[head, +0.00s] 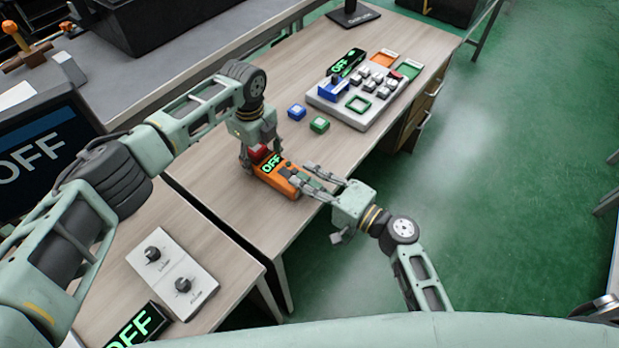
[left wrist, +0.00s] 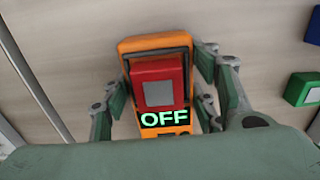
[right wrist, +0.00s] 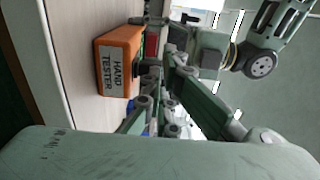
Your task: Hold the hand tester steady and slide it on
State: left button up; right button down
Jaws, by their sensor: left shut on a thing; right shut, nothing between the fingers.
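The orange hand tester (head: 290,189) sits on the wooden table. It has a red part with a grey square (left wrist: 158,92) and a display reading OFF in green (left wrist: 163,119). My left gripper (head: 262,165) comes down over it and is shut on it, with fingers on both sides in the left wrist view. My right gripper (head: 304,175) is shut and empty at the tester's near right end. In the right wrist view the tester's end shows a HAND TESTER label (right wrist: 112,70), beside my right fingertips; whether they touch it is unclear.
A blue button block (head: 297,112) and a green one (head: 319,125) stand behind the tester. Farther back is a grey panel (head: 378,120) with several switches and an OFF display. A two-knob plate (head: 172,272) lies at lower left. The table's edge is close on the right.

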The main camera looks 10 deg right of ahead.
aim_at(295, 170)
jog(key=x, duration=0.3)
jog(key=shift+w+a, duration=0.3)
jog(key=shift+s, duration=0.1)
jog(key=v, duration=1.4)
jog(key=shift+d, duration=0.1)
pick_arm(q)
jog(key=o, duration=1.4)
jog(key=shift+c, duration=0.2)
